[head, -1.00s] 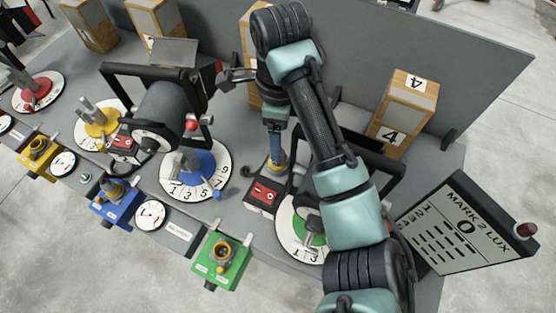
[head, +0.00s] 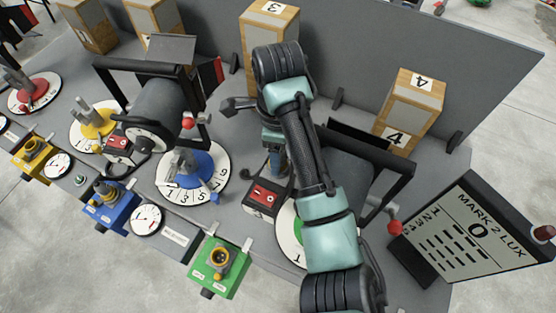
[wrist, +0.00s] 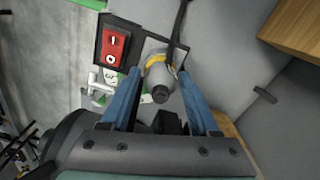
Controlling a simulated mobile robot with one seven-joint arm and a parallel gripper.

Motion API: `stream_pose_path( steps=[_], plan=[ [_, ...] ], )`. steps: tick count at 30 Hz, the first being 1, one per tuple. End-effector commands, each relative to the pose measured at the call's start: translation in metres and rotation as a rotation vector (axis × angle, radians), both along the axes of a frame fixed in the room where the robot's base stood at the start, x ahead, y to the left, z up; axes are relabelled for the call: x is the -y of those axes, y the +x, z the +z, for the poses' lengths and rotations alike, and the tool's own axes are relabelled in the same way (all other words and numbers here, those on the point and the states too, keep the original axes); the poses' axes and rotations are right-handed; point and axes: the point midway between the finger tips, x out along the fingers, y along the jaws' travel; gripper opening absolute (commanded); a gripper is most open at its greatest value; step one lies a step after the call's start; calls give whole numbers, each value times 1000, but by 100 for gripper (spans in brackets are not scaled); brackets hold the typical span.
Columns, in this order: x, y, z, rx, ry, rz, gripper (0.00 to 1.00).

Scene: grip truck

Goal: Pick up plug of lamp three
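A grey plug (wrist: 158,72) with a yellow ring stands beside a switch box, its cable running upward in the wrist view. My gripper (wrist: 160,76) is open, its two blue fingers on either side of the plug with gaps visible. I cannot tell whether the tips reach past the plug. In the head view my gripper (head: 278,165) points down just behind the red-switch box (head: 263,197), and my arm hides much of that area. The red switch (wrist: 115,46) also shows in the wrist view. No label here marks which lamp this plug belongs to.
A black lamp (head: 160,115) stands left of my arm; another black-framed lamp (head: 350,165) is close on the right. A box marked 3 (head: 258,38) stands behind. Blue (head: 108,208) and green (head: 218,268) sockets line the table's front edge.

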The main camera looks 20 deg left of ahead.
Motion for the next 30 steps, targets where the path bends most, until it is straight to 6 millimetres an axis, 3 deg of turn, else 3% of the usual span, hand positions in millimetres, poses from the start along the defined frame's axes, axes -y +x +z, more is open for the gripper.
stream_pose_path(
  steps=[1,9,10,22,30],
  plan=[
    [0,0,0,0,0,0,51],
    [0,0,0,0,0,0,2],
    [0,0,0,0,0,0,0],
    [0,1,7,3,1,0,0],
    [1,1,60,5,-2,1,0]
  ],
)
